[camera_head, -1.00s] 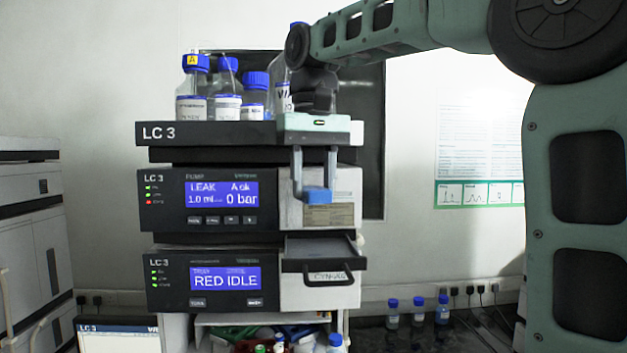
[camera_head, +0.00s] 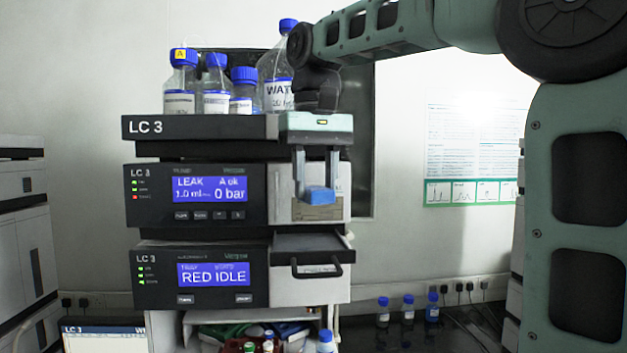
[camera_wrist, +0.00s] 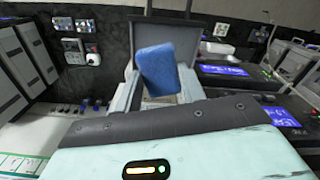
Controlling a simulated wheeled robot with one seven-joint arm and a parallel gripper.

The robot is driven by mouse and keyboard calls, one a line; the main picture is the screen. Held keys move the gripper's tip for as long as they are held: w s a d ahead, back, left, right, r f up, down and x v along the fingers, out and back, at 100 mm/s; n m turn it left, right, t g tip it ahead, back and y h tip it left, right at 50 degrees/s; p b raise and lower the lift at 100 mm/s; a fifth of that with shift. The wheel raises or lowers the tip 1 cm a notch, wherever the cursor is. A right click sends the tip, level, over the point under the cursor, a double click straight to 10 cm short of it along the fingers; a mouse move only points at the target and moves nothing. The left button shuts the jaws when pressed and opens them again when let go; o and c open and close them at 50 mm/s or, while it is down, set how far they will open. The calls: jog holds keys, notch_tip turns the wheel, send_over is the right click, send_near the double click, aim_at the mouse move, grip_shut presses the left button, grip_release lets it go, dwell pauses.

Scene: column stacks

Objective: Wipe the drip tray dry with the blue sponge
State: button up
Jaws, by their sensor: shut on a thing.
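My gripper (camera_head: 315,180) points down in front of the right side of the LC 3 stack. It is shut on the blue sponge (camera_head: 318,196), which hangs slightly tilted between the fingertips. The sponge also shows large in the wrist view (camera_wrist: 156,68). The drip tray (camera_head: 312,243) is a dark shallow tray sticking out of the stack below the sponge, above a black handle. A visible gap separates the sponge from the tray. I cannot tell whether the tray is wet.
Blue-capped bottles (camera_head: 215,85) stand on top of the stack, close to my wrist. The module with the LEAK display (camera_head: 210,190) is left of the sponge and shows a red light. More bottles (camera_head: 408,308) stand at the lower right.

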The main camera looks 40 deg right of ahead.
jog(key=shift+f, duration=0.1)
jog(key=shift+f+b, duration=2.15)
jog(key=shift+f, duration=0.75)
jog(key=shift+f+b, duration=0.7)
jog(key=shift+f, duration=0.3)
jog(key=shift+w+a+r+p, duration=0.15)
jog(key=shift+w+a+p, duration=0.5)
jog(key=shift+a, duration=0.45)
jog(key=shift+s+d+f+b, duration=0.1)
jog(key=shift+s+d+b, duration=0.1)
jog(key=shift+s+d, duration=0.25)
jog(key=shift+s+d+f+b, duration=0.1)
jog(key=shift+s+d+b, duration=0.1)
jog(key=shift+d, duration=0.45)
jog(key=shift+w+a+f+p, duration=0.1)
jog(key=shift+w+a+p, duration=0.1)
jog(key=shift+w+a, duration=0.25)
jog(key=shift+w+a+p, duration=0.15)
jog(key=shift+w+a, duration=0.05)
jog(key=shift+a, duration=0.4)
